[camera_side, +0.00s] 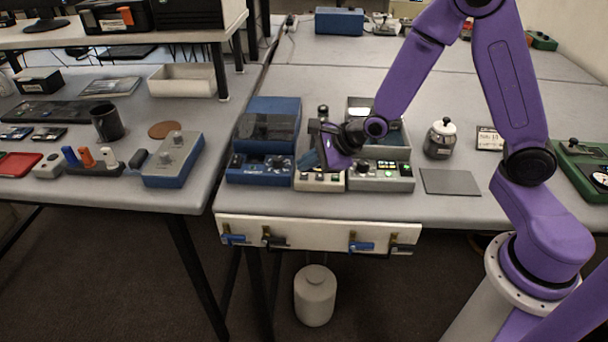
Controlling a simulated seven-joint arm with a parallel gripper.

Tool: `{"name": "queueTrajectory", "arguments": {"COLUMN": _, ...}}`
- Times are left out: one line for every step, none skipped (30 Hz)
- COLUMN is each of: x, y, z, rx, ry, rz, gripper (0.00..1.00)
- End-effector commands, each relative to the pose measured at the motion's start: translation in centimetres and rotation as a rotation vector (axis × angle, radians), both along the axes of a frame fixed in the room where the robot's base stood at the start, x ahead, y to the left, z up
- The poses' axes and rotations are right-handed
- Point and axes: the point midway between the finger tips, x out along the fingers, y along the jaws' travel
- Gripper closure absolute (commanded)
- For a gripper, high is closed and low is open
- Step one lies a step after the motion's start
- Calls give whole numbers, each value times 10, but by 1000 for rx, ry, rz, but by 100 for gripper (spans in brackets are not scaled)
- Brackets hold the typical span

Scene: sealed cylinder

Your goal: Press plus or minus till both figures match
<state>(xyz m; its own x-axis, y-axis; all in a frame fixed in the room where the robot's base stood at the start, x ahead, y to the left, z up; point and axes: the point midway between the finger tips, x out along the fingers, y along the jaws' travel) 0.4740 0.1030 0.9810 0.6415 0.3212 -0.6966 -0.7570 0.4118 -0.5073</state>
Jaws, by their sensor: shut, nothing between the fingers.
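A cream control box (319,182) with small buttons stands near the front edge of the right table. My gripper (332,165) is shut and empty, pointing down just above the back of this box and hiding part of it. I cannot tell whether it touches a button. A grey-green box (382,178) with lit green spots stands right of the cream box. A blue box (259,170) with knobs stands on its left. The figures and any plus or minus marks are too small to read, so I cannot tell which box carries them.
Behind stand a blue case (272,118) and an open-topped grey case (395,138). A lidded jar (440,138), a grey plate (450,182) and a small sign (489,139) lie to the right. Valves line the front panel (312,235).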

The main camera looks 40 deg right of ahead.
Motion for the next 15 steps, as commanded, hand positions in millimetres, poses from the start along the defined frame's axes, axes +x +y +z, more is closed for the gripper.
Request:
{"name": "queueTrajectory", "arguments": {"x": 0, "y": 0, "z": 0, "rx": 0, "ry": 0, "rz": 0, "gripper": 100}}
{"name": "queueTrajectory", "arguments": {"x": 0, "y": 0, "z": 0, "rx": 0, "ry": 0, "rz": 0, "gripper": 100}}
{"name": "queueTrajectory", "arguments": {"x": 0, "y": 0, "z": -1, "rx": 0, "ry": 0, "rz": 0, "gripper": 100}}
{"name": "queueTrajectory", "arguments": {"x": 0, "y": 0, "z": -1, "rx": -1, "ry": 1, "rz": 0, "gripper": 100}}
{"name": "queueTrajectory", "arguments": {"x": 0, "y": 0, "z": -2, "rx": -1, "ry": 1, "rz": 0, "gripper": 100}}
{"name": "queueTrajectory", "arguments": {"x": 0, "y": 0, "z": -4, "rx": -1, "ry": 2, "rz": 1, "gripper": 100}}
{"name": "queueTrajectory", "arguments": {"x": 0, "y": 0, "z": -5, "rx": -1, "ry": 3, "rz": 0, "gripper": 100}}
{"name": "queueTrajectory", "arguments": {"x": 0, "y": 0, "z": -6, "rx": -1, "ry": 3, "rz": 0, "gripper": 100}}
{"name": "queueTrajectory", "arguments": {"x": 0, "y": 0, "z": -7, "rx": -1, "ry": 2, "rz": 1, "gripper": 100}}
{"name": "queueTrajectory", "arguments": {"x": 0, "y": 0, "z": -8, "rx": -1, "ry": 1, "rz": 0, "gripper": 100}}
{"name": "queueTrajectory", "arguments": {"x": 0, "y": 0, "z": -8, "rx": -1, "ry": 1, "rz": 0, "gripper": 100}}
{"name": "queueTrajectory", "arguments": {"x": 0, "y": 0, "z": -9, "rx": 0, "ry": 1, "rz": 1, "gripper": 100}}
{"name": "queueTrajectory", "arguments": {"x": 0, "y": 0, "z": -9, "rx": 0, "ry": 0, "rz": 0, "gripper": 100}}
{"name": "queueTrajectory", "arguments": {"x": 0, "y": 0, "z": -9, "rx": 0, "ry": 0, "rz": 0, "gripper": 100}}
{"name": "queueTrajectory", "arguments": {"x": 0, "y": 0, "z": -9, "rx": 0, "ry": 0, "rz": 0, "gripper": 100}}
